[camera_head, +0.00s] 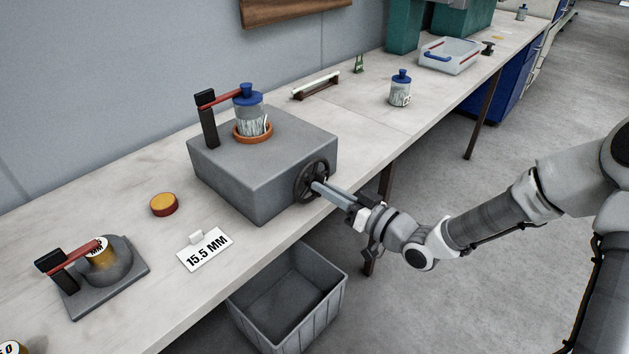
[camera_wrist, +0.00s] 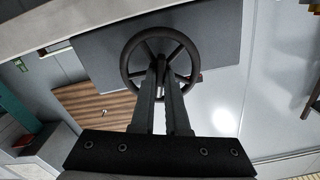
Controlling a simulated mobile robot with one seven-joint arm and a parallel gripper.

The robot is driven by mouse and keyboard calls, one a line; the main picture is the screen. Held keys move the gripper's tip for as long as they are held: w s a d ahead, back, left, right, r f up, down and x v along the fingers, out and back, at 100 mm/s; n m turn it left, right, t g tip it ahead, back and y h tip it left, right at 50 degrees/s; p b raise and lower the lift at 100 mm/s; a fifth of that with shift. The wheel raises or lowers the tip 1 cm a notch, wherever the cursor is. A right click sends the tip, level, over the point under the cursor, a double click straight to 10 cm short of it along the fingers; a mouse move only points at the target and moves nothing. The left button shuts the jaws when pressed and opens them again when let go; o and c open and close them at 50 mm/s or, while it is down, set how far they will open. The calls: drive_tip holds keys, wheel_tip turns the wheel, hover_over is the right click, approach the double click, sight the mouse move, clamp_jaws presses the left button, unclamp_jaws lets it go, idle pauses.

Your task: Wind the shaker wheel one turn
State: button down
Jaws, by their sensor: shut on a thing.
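The shaker is a grey box (camera_head: 237,178) on the bench, with a dark spoked wheel (camera_head: 301,186) on its right-hand face. The wheel also shows face-on in the wrist view (camera_wrist: 137,50). My gripper (camera_head: 316,186) reaches the wheel from the right and is shut on it, near its middle; the wrist view shows the two fingers (camera_wrist: 163,72) close together there. Exactly which part lies between the fingertips is hidden. A jar with a blue lid (camera_head: 247,97) stands upright in an orange ring (camera_head: 252,138) on top of the box, beside a black post with a red arm (camera_head: 222,99).
A 15.5 MM sign (camera_head: 206,251), a yellow-red disc (camera_head: 163,204) and a weight on a grey stand (camera_head: 108,267) are at the left. Another blue-lidded jar (camera_head: 400,92) and a tray (camera_head: 450,57) stand farther back. A grey bin (camera_head: 290,300) is below the bench edge.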

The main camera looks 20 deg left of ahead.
drive_tip(key=shift+m+p, duration=0.95)
drive_tip(key=shift+m, duration=0.05)
drive_tip(key=shift+m+p, duration=0.8)
drive_tip(key=shift+m, duration=0.3)
